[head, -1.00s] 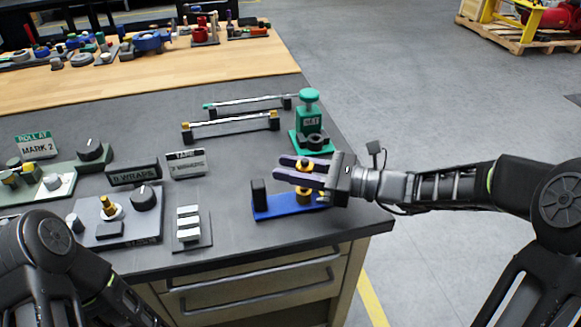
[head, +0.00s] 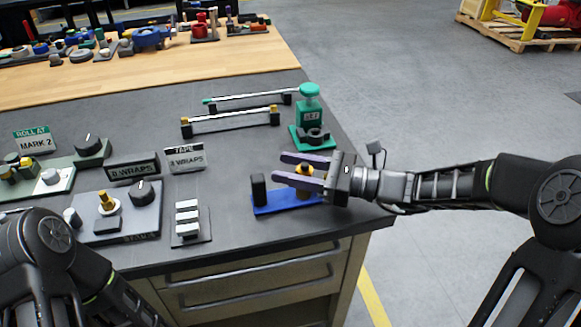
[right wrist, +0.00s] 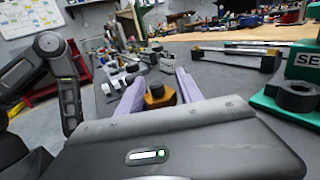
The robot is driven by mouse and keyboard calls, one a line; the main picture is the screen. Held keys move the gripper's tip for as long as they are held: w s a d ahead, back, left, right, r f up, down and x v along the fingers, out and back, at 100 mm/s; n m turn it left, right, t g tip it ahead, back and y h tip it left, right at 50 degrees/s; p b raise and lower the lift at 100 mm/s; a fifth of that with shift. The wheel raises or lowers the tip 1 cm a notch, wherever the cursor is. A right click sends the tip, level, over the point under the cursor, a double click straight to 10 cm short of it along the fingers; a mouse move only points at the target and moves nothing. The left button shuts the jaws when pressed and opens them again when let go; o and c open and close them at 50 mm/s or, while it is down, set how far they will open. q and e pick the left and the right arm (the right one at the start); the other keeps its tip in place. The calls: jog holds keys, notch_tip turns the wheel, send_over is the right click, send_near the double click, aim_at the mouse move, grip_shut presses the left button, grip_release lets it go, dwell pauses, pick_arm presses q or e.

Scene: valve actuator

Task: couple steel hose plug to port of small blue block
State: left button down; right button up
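The small blue block (head: 286,203) lies near the table's right front corner, with a black post at its left end. A brass hex piece with a dark top (right wrist: 160,95) stands over its right part; it also shows in the head view (head: 305,169). My right gripper (head: 293,167) reaches in from the right. Its two purple fingers are spread on either side of the brass piece, and a gap shows between them. The fingers hide the block's port, and I cannot make out a steel plug there. My left gripper is out of view.
A green stand (head: 310,118) is just behind my right gripper. Two hoses lie on racks, the nearer with yellow ends (head: 230,120). A grey panel with a knob (head: 118,212) and a stand of white blocks (head: 188,222) are to the left.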

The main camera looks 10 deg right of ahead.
jog(key=shift+o, duration=0.8)
jog(key=shift+f, duration=0.15)
jog(key=shift+s+d, duration=0.1)
jog(key=v, duration=0.7)
jog(key=shift+s+d, duration=0.15)
jog(key=shift+d, duration=0.1)
